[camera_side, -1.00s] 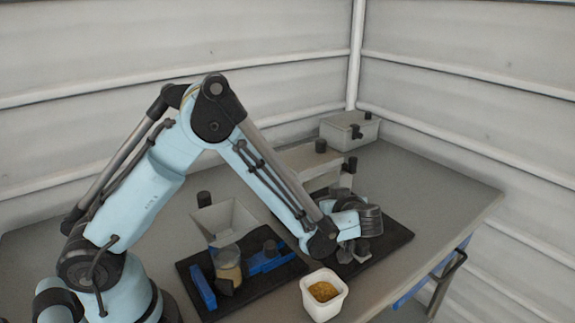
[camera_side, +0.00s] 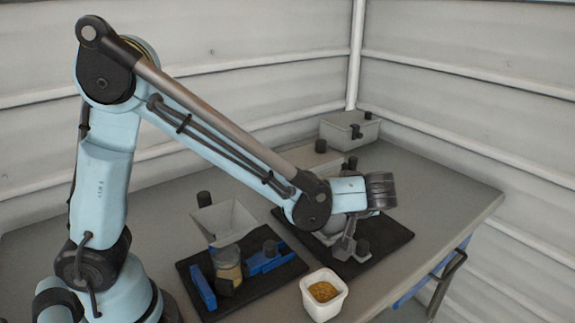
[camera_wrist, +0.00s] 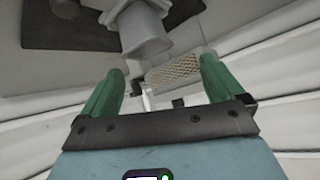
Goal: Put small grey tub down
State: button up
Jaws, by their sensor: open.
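My gripper (camera_wrist: 160,82) is open in the wrist view, its two green fingers apart with nothing visibly gripped. In the side view, my wrist is raised above the right black mat (camera_side: 390,243), and its fingers cannot be made out. A small grey piece (camera_side: 342,246) stands on that mat below my wrist, partly hidden; I cannot tell whether it is the small grey tub. A larger grey, hopper-like body (camera_wrist: 147,32) shows beyond the fingers in the wrist view. A pale square tub (camera_side: 311,303) of yellow-brown grains stands at the table's front.
A grey box (camera_side: 349,129) stands at the back against the walls. The right part of the table (camera_side: 450,185) is clear.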

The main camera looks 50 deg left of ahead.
jog(key=s+a+r+m+t+h, duration=0.2)
jog(key=s+a+m+h, duration=0.2)
jog(key=s+m+h, duration=0.5)
jog(key=shift+s+m+t, duration=0.4)
jog(key=shift+s+m, duration=0.2)
jog(key=shift+s, duration=0.65)
jog(key=shift+w+r, duration=0.1)
jog(key=shift+r, duration=0.05)
